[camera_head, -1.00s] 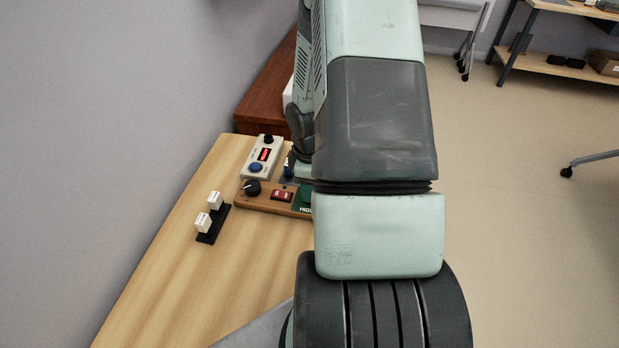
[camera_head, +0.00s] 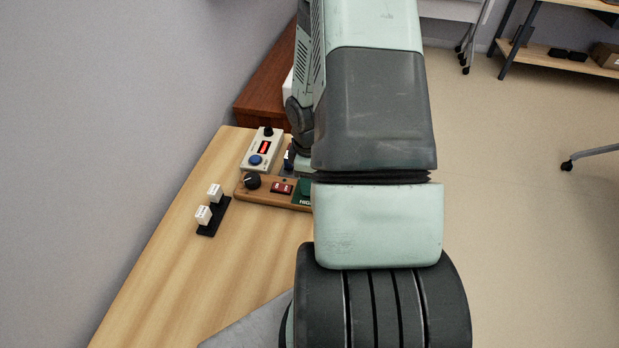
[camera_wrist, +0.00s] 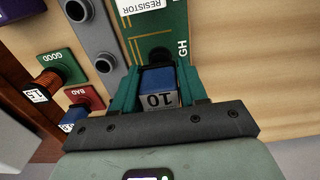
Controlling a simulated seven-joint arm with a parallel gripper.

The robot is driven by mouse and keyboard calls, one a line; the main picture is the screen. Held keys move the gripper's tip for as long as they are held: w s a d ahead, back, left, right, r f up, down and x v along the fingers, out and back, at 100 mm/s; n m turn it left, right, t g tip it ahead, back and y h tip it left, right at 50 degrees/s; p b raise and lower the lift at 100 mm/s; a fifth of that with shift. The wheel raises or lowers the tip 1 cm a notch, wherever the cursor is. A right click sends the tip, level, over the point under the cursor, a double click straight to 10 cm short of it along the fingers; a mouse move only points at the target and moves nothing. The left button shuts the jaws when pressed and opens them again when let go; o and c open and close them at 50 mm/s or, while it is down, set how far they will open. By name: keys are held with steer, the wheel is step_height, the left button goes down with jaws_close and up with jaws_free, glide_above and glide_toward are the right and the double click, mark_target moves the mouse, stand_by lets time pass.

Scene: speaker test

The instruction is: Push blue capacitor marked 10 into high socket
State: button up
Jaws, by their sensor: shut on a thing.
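In the wrist view my gripper (camera_wrist: 160,70) is shut on the blue capacitor (camera_wrist: 158,77). Its pale face carries an upside-down 10, and a green finger lies on each side. Just beyond its far end is the green high panel (camera_wrist: 174,20), with partly covered lettering ending in GH. A dark recess (camera_wrist: 160,53) in this panel shows right at the capacitor's far end; I cannot tell whether the capacitor has entered it. In the head view a corner of the green panel (camera_head: 305,189) shows, and my arm hides the gripper.
A grey bar with round posts (camera_wrist: 95,30) stands beside the panel. Left of it are a green GOOD block (camera_wrist: 55,62) and a red BAD block (camera_wrist: 82,97) near other parts.

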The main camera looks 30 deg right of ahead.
steer(key=shift+f, duration=1)
stand_by(1.5)
steer(key=o, duration=1.1)
steer(key=shift+c, duration=0.2)
steer(key=shift+r, duration=0.1)
steer(key=shift+r, duration=3.7)
